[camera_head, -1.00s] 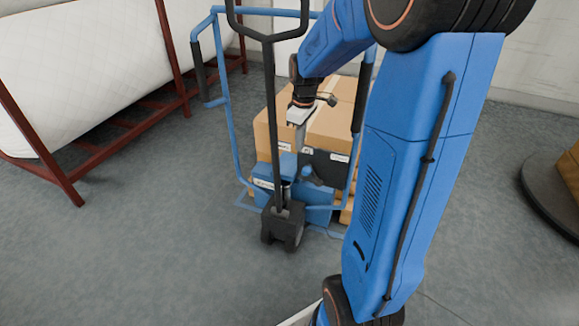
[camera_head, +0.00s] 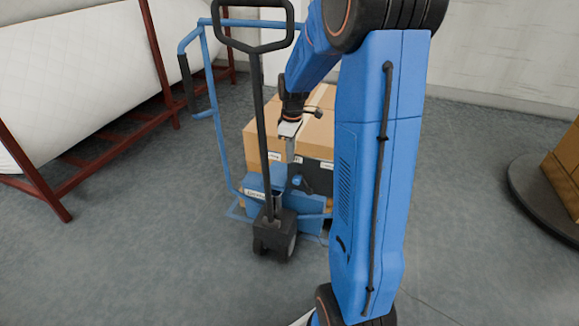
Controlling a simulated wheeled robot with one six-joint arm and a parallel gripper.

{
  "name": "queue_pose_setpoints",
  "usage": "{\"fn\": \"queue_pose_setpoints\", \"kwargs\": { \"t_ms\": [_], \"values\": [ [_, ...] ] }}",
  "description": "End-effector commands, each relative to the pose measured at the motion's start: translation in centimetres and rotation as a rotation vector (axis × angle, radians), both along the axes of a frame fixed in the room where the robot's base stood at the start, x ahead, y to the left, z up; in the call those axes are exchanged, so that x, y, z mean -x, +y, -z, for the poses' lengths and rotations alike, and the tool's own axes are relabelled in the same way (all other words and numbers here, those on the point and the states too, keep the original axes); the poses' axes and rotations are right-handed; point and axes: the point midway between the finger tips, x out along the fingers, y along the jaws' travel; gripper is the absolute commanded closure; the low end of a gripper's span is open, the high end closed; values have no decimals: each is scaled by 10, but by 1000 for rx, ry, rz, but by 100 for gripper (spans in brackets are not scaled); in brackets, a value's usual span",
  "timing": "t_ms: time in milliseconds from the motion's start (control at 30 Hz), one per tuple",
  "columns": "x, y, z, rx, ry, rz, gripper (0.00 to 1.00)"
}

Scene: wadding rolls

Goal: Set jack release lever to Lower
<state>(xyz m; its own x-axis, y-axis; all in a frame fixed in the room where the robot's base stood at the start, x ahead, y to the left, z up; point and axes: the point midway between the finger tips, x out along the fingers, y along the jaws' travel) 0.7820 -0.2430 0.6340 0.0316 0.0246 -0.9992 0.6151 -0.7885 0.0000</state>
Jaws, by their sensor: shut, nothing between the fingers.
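The pallet jack stands mid-picture, with a black loop handle (camera_head: 262,110) rising from a blue body (camera_head: 256,186) and a black wheel base (camera_head: 273,236). A small blue rounded part (camera_head: 297,181) shows beside the dark panel right of the handle shaft; I cannot tell whether it is the release lever or how it is set. My gripper (camera_head: 291,157) is shut and empty, pointing down just right of the shaft and above that part. I cannot tell whether it touches anything. My blue arm hides the jack's right side.
Cardboard boxes (camera_head: 262,136) are stacked behind the jack. A blue tubular frame (camera_head: 222,130) rises around its left side. A red rack (camera_head: 38,184) with white rolls stands at left. A dark round platform (camera_head: 528,196) carries a box at right. The floor left of the jack is clear.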

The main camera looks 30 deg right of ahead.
Motion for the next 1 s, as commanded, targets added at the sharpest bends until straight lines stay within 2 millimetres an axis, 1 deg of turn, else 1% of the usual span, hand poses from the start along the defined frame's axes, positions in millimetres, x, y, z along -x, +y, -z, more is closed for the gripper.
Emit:
{"fn": "queue_pose_setpoints", "kwargs": {
  "t_ms": [167,400,600,767,1000],
  "values": [
    [0,1,24,-1,3,0,100],
    [-1,2,64,-2,4,0,100],
    [-2,2,86,-1,2,-1,100],
    [-2,3,93,0,1,0,100],
    [-3,2,94,0,0,0,100]
  ]
}}
